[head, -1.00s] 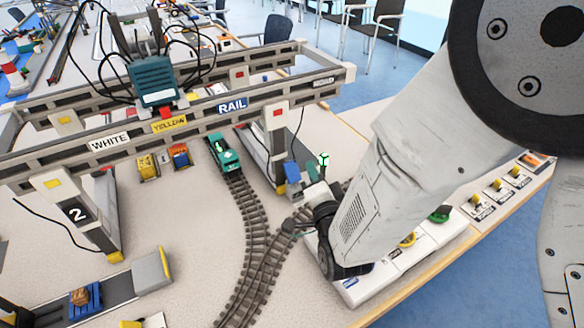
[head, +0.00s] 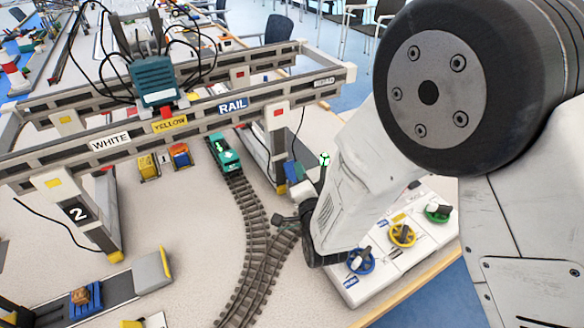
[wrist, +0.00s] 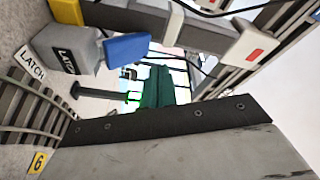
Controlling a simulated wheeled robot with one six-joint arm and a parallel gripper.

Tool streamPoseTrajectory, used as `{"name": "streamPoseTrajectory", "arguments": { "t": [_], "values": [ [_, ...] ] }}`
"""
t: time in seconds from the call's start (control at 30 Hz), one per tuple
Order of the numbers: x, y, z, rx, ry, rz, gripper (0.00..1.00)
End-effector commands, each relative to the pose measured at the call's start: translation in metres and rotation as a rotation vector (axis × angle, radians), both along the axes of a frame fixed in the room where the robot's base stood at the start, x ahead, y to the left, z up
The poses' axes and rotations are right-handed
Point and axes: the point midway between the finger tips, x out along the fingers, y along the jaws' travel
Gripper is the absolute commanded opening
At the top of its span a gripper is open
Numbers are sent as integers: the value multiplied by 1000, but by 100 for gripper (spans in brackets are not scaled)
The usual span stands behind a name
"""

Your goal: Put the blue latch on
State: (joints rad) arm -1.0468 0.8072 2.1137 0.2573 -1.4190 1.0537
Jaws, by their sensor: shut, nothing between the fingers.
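The blue latch (wrist: 127,47) is a flat blue paddle beside a grey block (wrist: 62,50) labelled LATCH in the wrist view. In the head view the blue latch (head: 291,172) is small, near the foot of the crane's right leg, with its base largely hidden. My gripper (head: 282,219) is shut and empty. It is a dark shape beside the track, below the latch in the picture and apart from it. My arm hides part of the area to its right.
The gantry crane (head: 110,140) spans the table, with a green locomotive (head: 223,152) on the curved track (head: 250,225). A control panel with blue (head: 361,261), yellow (head: 402,235) and green (head: 438,213) knobs lies beside my arm. A green-lit post (head: 324,159) stands close to my arm.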

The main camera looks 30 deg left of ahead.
Motion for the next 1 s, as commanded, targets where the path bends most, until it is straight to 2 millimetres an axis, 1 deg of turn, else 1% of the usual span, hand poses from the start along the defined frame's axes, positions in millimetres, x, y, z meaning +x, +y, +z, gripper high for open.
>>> {"name": "streamPoseTrajectory", "arguments": {
  "t": [0.1,0.23,1.0],
  "values": [
    [3,7,-7,-1,1,0,0],
    [5,11,-10,0,0,0,0],
    [6,11,-11,0,0,1,0]
  ]
}}
